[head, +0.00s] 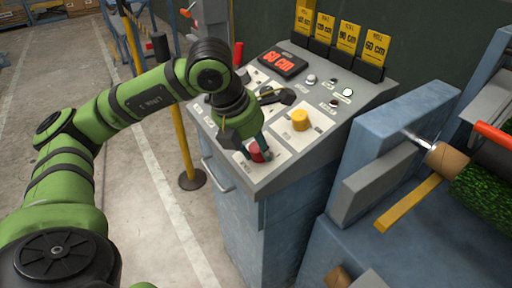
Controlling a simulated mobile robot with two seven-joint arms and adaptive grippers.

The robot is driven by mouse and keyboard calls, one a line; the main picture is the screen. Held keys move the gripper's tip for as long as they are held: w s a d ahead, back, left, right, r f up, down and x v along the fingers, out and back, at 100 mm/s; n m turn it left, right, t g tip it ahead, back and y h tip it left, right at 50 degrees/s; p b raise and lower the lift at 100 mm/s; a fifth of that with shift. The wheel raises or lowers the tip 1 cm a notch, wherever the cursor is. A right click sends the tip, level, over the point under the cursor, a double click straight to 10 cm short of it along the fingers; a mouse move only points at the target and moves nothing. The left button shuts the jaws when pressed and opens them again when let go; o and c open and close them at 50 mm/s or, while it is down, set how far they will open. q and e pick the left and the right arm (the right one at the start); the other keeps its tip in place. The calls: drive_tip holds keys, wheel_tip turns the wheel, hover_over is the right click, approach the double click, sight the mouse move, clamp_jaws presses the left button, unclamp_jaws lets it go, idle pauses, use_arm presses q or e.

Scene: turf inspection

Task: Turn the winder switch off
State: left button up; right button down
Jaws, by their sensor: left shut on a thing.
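The grey sloped control console (290,175) stands in the middle of the head view. A red knob (257,153) sits on a pale plate near its front left edge. My left gripper (252,148) reaches down from above and is shut on the red knob, with its fingers partly hiding it. The labels are too small to read, so I cannot tell whether this knob is the winder switch or which way it is set. A yellow knob (300,120) sits on another plate to the right, untouched. My right gripper is not in view.
A blue machine (408,125) with a turf roll (482,190) is at right. A yellow post (183,140) stands left of the console.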

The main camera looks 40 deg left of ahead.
use_arm(q)
drive_tip(key=n+b, duration=0.1)
drive_tip(key=n, duration=0.2)
drive_tip(key=shift+w+r, duration=0.1)
drive_tip(key=shift+w, duration=0.05)
drive_tip(key=n+b, duration=0.1)
drive_tip(key=n, duration=0.4)
drive_tip(key=shift+r, duration=0.1)
drive_tip(key=n, duration=0.2)
drive_tip(key=shift+n+b, duration=0.3)
drive_tip(key=shift+n, duration=0.1)
drive_tip(key=n, duration=0.2)
drive_tip(key=shift+n, duration=0.3)
drive_tip(key=shift+a+n+y, duration=0.1)
drive_tip(key=shift+n+y, duration=0.2)
drive_tip(key=shift+n, duration=1.2)
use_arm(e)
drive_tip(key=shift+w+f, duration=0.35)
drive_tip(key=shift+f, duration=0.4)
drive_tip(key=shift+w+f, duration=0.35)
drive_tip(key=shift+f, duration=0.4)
use_arm(q)
drive_tip(key=o, duration=1.1)
drive_tip(key=shift+a, duration=0.1)
